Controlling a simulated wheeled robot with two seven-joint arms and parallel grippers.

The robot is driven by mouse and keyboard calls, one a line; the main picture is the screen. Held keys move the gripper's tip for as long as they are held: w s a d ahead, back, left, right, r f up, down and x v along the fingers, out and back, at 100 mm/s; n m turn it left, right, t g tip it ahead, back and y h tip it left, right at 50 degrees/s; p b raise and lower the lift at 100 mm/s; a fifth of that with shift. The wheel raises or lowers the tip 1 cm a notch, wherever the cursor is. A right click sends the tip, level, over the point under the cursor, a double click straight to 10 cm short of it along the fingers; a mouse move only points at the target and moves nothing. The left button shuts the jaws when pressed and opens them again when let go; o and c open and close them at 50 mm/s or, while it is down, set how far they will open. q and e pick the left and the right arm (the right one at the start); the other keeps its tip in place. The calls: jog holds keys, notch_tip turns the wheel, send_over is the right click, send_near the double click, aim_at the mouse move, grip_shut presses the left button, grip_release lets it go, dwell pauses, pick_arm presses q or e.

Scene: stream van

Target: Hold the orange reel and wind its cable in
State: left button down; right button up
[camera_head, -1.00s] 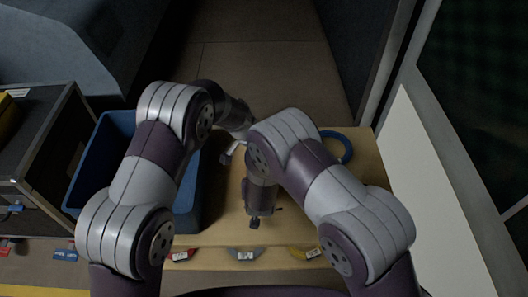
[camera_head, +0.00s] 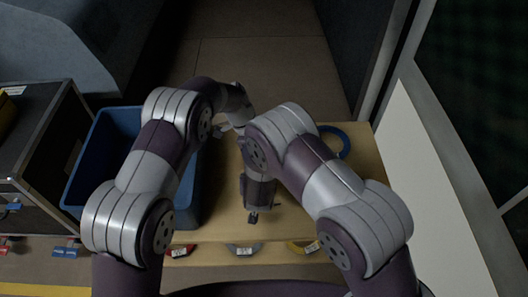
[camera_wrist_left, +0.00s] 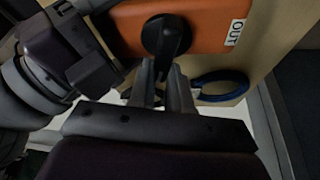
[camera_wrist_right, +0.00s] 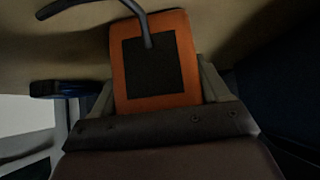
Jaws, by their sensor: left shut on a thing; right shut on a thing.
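The orange reel (camera_wrist_left: 195,38) shows in the left wrist view with a white OUT label (camera_wrist_left: 235,33) and a round black knob (camera_wrist_left: 165,37). My left gripper (camera_wrist_left: 163,75) is shut at this knob; its fingertips are partly hidden. In the right wrist view the reel (camera_wrist_right: 184,60) shows a black square panel, with a dark curved strand, probably the cable (camera_wrist_right: 137,14), in front of it. My right gripper (camera_wrist_right: 158,88) is shut on the reel, one finger on each side. In the head view my arms hide the reel.
A wooden table (camera_head: 300,222) bears a blue ring (camera_head: 340,138) at its back right. A blue bin (camera_head: 103,148) stands at the left, beside a black case (camera_head: 40,135). Red, grey and yellow labelled pieces line the table's front edge. A pale panel (camera_head: 435,180) stands at the right.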

pick_arm(q)
jog(key=shift+a+m, duration=0.1)
jog(key=shift+m, duration=0.2)
dwell(0.4)
jog(key=c, duration=1.1)
grip_release()
jog(key=shift+o, duration=0.2)
